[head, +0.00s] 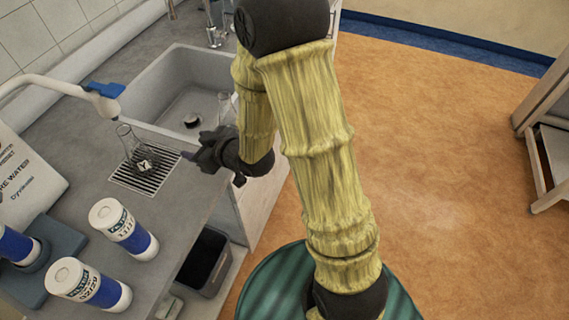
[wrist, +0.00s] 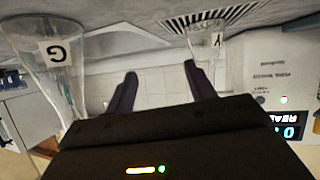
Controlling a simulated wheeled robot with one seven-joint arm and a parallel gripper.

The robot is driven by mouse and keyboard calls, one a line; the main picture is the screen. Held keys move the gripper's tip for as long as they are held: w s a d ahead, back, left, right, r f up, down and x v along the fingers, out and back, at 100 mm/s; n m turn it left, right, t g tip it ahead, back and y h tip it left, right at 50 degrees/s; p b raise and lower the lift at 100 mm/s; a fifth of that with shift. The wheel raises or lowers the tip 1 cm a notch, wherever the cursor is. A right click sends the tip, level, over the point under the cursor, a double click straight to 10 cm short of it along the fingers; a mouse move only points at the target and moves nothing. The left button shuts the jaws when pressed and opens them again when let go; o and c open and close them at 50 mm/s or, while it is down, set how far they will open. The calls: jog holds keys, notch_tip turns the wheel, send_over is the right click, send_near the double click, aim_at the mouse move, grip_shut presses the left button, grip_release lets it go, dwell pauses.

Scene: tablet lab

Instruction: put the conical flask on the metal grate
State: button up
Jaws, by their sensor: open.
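A clear conical flask labelled Y (head: 127,142) stands upright on the slotted metal grate (head: 162,172), beneath the blue-ended tap. In the wrist view, which appears upside down, part of that flask (wrist: 191,47) shows by the right fingertip and the grate (wrist: 215,18) is at the top. A second clear flask labelled G (wrist: 57,55) is large at the left of the wrist view, outside the fingers. A clear flask (head: 225,104) also shows by the sink edge, partly hidden by my arm. My gripper (head: 191,157) is open and empty beside the grate; it shows in the wrist view (wrist: 160,82).
The sink (head: 165,85) lies behind my gripper. The blue-ended tap (head: 104,90) overhangs the grate. White tubs with blue bands (head: 123,228) stand at the front left, near a water unit (head: 25,185). The counter edge is right of the grate.

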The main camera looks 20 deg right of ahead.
jog(key=s+d+m+g+h, duration=0.45)
jog(key=d+h, duration=0.25)
jog(key=d, duration=0.6)
jog(key=s+d+r+m+g+h, duration=0.1)
jog(key=s+d+r+m+g, duration=0.1)
jog(key=s, duration=0.8)
jog(key=d+m+g, duration=0.1)
jog(key=d, duration=0.1)
jog(key=shift+d+m, duration=0.35)
jog(key=shift+d, duration=0.05)
